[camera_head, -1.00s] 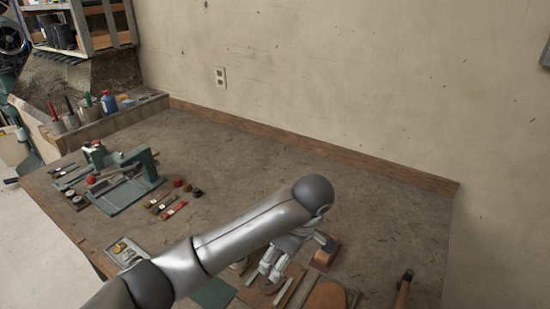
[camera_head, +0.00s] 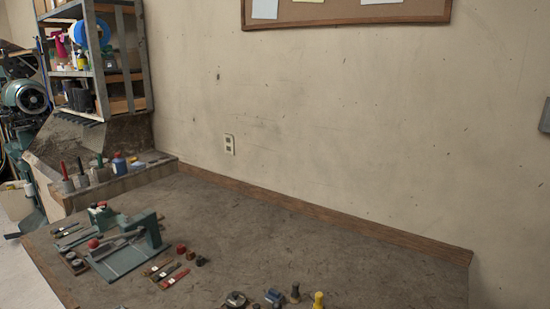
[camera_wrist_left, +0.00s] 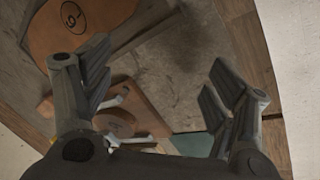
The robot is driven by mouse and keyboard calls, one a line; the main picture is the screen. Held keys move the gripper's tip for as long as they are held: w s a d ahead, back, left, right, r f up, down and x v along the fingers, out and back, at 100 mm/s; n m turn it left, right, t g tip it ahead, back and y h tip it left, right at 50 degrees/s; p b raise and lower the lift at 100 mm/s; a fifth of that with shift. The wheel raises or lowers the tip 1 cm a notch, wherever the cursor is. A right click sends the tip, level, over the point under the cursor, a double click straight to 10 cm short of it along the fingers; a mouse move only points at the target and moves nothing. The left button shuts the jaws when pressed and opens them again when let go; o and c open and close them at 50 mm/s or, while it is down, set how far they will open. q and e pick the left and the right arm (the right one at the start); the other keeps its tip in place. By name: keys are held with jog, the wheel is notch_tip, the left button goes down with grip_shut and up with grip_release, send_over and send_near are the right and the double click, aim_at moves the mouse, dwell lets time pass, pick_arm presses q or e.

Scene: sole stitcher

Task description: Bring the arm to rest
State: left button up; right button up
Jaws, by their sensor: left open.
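My left gripper (camera_wrist_left: 155,88) shows only in the left wrist view, with its fingers spread wide apart. Nothing is between the fingertips but a view of the worktop (camera_wrist_left: 180,65) beyond. The left arm is out of the head view. My right gripper is in neither view.
In the wrist view a tan sole-shaped piece (camera_wrist_left: 105,15) and a brown board (camera_wrist_left: 150,118) lie beyond the fingers. In the head view a green clamp-like fixture (camera_head: 130,250) stands on the bench (camera_head: 250,235) at left. The bench's middle is largely clear.

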pick_arm(q)
jog(key=s+a+f+m+t+y, duration=0.1)
jog(key=s+a+m+y, duration=0.1)
jog(key=s+a, duration=0.5)
jog(key=s+a+f+m+y, duration=0.15)
jog(key=s+a, duration=0.25)
jog(key=a, duration=0.6)
notch_tip(320, 180, down, 27)
jog(key=s+g+b, duration=0.1)
jog(key=s+b, duration=0.1)
jog(key=s+a+f+m+g, duration=0.1)
jog(key=s+a+f, duration=0.2)
jog(key=s+f, duration=1.3)
jog(key=shift+s+f+b, duration=0.15)
jog(key=shift+b, duration=0.25)
